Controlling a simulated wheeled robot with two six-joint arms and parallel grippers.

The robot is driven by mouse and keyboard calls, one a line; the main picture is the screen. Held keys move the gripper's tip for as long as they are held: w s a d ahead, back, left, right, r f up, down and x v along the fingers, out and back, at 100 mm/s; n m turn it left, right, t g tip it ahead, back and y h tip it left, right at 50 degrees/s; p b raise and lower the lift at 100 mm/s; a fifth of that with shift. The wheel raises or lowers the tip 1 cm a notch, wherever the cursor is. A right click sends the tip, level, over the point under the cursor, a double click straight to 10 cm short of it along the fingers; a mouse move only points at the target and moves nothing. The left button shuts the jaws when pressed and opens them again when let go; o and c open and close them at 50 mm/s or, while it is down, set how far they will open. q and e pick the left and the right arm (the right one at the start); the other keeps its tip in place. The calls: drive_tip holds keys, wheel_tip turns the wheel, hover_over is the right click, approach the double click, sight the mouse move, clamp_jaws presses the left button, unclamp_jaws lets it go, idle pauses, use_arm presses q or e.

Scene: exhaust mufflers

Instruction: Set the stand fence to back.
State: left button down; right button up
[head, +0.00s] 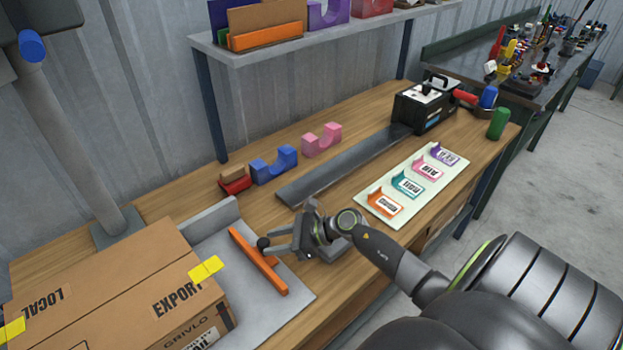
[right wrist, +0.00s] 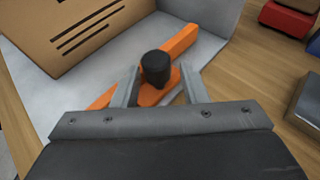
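The stand fence is an orange bar (head: 255,258) with a black round knob (head: 263,243), lying across the grey stand (head: 290,298) to the right of the cardboard box. In the right wrist view the orange bar (right wrist: 180,44) runs diagonally and the black knob (right wrist: 156,66) stands up from it. My right gripper (head: 275,246) is low over the stand at the knob. In the right wrist view its two fingers (right wrist: 160,88) are spread, one on each side of the knob, with gaps showing. I cannot tell whether they touch it. My left gripper is not in view.
A cardboard box (head: 110,280) marked EXPORT and LOCAL sits on the stand's left. Blue (head: 273,165) and pink (head: 321,139) cradles stand behind. A dark rail (head: 340,167) and a pale label board (head: 440,172) lie to the right. A raised shelf (head: 330,38) overhangs the back.

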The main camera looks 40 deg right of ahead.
drive_tip(key=b+v, duration=0.3)
drive_tip(key=v, duration=1.1)
drive_tip(key=shift+s+d, duration=0.15)
drive_tip(key=shift+s, duration=0.05)
drive_tip(key=shift+s+d+r, duration=0.35)
drive_tip(key=shift+s+d, duration=0.1)
drive_tip(key=shift+d, duration=0.05)
